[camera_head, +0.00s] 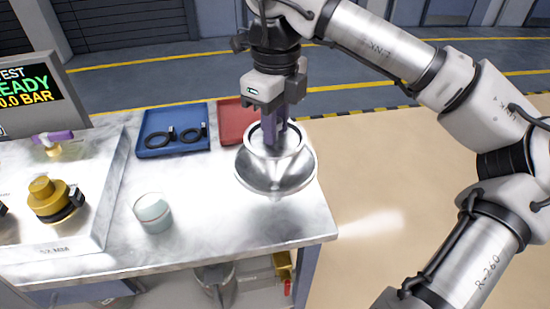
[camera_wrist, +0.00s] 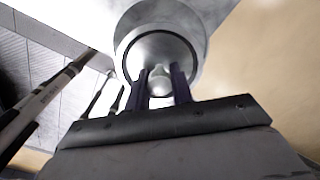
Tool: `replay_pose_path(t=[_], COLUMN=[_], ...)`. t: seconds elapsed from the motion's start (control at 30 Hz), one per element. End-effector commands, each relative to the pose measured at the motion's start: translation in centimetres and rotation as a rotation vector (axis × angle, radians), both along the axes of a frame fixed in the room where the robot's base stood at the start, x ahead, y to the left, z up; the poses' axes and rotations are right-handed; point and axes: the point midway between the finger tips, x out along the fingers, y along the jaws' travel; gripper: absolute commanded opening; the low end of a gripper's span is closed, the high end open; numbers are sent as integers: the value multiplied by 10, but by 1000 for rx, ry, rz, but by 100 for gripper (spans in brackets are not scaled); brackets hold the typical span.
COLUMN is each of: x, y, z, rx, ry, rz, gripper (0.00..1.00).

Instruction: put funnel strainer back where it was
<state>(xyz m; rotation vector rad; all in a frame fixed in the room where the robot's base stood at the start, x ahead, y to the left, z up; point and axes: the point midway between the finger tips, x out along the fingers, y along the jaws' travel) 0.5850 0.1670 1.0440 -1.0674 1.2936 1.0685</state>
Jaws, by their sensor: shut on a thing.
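The funnel strainer (camera_head: 275,178) is a shiny metal funnel with a wide flared rim and a raised collar. It is at the right end of the workbench (camera_head: 225,225) in the head view. My gripper (camera_head: 275,130) reaches down into the collar from above and is shut on the funnel strainer. In the wrist view the funnel strainer (camera_wrist: 160,45) lies ahead of my gripper (camera_wrist: 160,85), and the two dark fingers close on a pale rounded part inside its ring. I cannot tell whether its underside touches the bench top.
A blue tray (camera_head: 174,131) with two black rings and a red tray (camera_head: 238,123) stand at the back of the bench. A pale cup (camera_head: 153,213) stands left of the funnel. A brass cap (camera_head: 52,200) and a purple-handled valve (camera_head: 53,140) are at left. The front middle is clear.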

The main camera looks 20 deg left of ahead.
Motion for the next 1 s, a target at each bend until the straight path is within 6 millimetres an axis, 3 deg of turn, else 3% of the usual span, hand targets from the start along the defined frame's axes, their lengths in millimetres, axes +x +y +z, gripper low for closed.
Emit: replay_pose_path(t=[0.1, 0.37, 0.6, 1.0], x=[0, 0, 0, 0], y=[0, 0, 0, 0], z=[-24, -44, -77, -86], rx=[1, 0, 0, 0], ry=[3, 0, 1, -1], rz=[1, -1, 1, -1], gripper=[0, 0, 0, 0])
